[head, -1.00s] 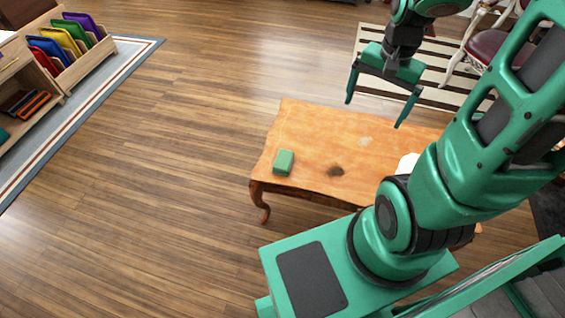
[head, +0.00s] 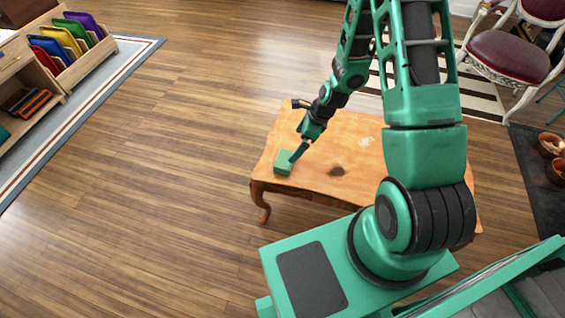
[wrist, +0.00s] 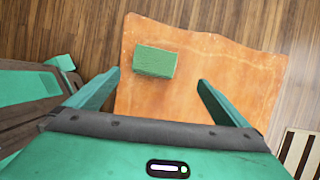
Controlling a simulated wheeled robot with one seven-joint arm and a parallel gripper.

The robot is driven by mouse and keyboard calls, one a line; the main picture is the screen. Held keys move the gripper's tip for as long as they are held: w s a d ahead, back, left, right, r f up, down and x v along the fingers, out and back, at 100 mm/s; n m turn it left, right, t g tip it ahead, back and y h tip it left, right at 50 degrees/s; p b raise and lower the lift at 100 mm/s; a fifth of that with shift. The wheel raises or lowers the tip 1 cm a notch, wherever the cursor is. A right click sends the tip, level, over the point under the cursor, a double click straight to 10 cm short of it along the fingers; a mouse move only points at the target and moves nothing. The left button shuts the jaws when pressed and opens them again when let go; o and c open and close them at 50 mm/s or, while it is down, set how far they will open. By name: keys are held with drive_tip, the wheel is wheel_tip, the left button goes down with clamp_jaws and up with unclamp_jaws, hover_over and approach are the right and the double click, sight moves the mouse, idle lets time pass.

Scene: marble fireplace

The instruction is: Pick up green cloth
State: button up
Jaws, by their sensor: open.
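The green cloth (head: 283,163) is a small folded block lying near the left front corner of the orange wooden table (head: 320,178). In the wrist view the cloth (wrist: 155,61) lies ahead of the fingertips, between their lines but closer to the left one. My gripper (head: 297,152) is just to the right of the cloth in the head view, and one finger partly overlaps it there. The wrist view shows my gripper (wrist: 158,76) open, with nothing between its fingers. The head view does not show whether a finger touches the cloth.
A dark round mark (head: 336,171) is on the tabletop. A red-seated chair (head: 506,52) stands at the back right, near bowls (head: 549,145) on a dark surface. A shelf (head: 62,65) with coloured trays is at the far left. Open wood floor lies left of the table.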

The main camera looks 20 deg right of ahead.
sight(285, 158)
drive_tip(key=shift+m, duration=0.4)
drive_tip(key=x, duration=0.7)
drive_tip(key=shift+a, duration=0.3)
drive_tip(key=shift+s+x, duration=0.1)
drive_tip(key=shift+x, duration=1.2)
drive_tip(key=shift+s+x, duration=0.15)
drive_tip(key=shift+x, duration=1.15)
drive_tip(key=shift+a, duration=0.2)
drive_tip(key=c, duration=1.1)
